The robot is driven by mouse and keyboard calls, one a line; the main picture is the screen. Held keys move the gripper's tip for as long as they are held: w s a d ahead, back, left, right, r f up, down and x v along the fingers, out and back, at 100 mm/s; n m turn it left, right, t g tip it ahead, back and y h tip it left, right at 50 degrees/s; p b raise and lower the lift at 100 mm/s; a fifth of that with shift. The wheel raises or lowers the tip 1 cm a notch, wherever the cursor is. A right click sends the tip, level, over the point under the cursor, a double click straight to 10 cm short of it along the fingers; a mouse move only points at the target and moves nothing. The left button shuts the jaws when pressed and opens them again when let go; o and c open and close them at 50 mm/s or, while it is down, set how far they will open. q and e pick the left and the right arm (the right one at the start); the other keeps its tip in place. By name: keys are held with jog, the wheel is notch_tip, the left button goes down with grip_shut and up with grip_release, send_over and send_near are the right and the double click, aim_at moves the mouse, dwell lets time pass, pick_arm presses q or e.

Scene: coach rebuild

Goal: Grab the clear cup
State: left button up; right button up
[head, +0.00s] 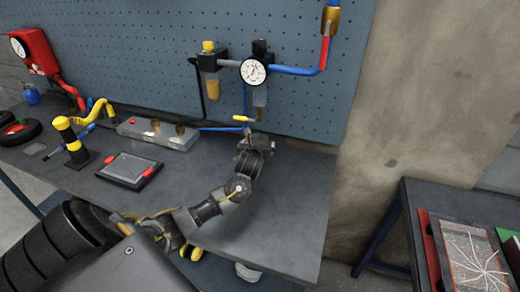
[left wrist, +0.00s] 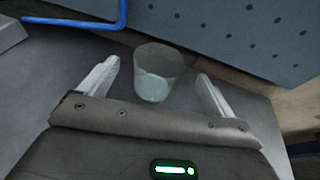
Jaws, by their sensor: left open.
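The clear cup (left wrist: 157,80) shows in the left wrist view. It is see-through with a paler lower part, and it is in front of the fingers, near the blue pegboard. My left gripper (head: 254,143) is at the back of the workbench in the head view, below the gauge. Its two pale fingers are spread, one to each side of the cup in the wrist view, with gaps on both sides. The gripper is open and empty. In the head view I cannot pick out the cup; the gripper may hide it. My right gripper is not in view.
A pressure gauge (head: 253,71) with blue hoses hangs on the pegboard (head: 150,50) above the gripper. A grey manifold block (head: 158,134) and a tablet (head: 129,169) lie to the left. The workbench (head: 295,200) is clear to the right of my arm.

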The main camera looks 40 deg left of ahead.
aim_at(261, 138)
pick_arm(q)
jog(key=shift+w, duration=0.15)
jog(key=shift+w+a, duration=0.15)
jog(key=x, duration=0.1)
jog(key=p+x, duration=0.1)
jog(key=x, duration=0.1)
jog(key=shift+w+a+f, duration=0.1)
jog(key=shift+a+f, duration=0.05)
jog(key=shift+f, duration=0.2)
jog(key=shift+w+a+f, duration=0.25)
jog(key=shift+w+a, duration=0.05)
jog(key=shift+w, duration=0.25)
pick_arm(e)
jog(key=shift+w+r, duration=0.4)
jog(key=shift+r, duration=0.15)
pick_arm(q)
jog(key=c, duration=1.1)
jog(key=shift+s+r, duration=0.15)
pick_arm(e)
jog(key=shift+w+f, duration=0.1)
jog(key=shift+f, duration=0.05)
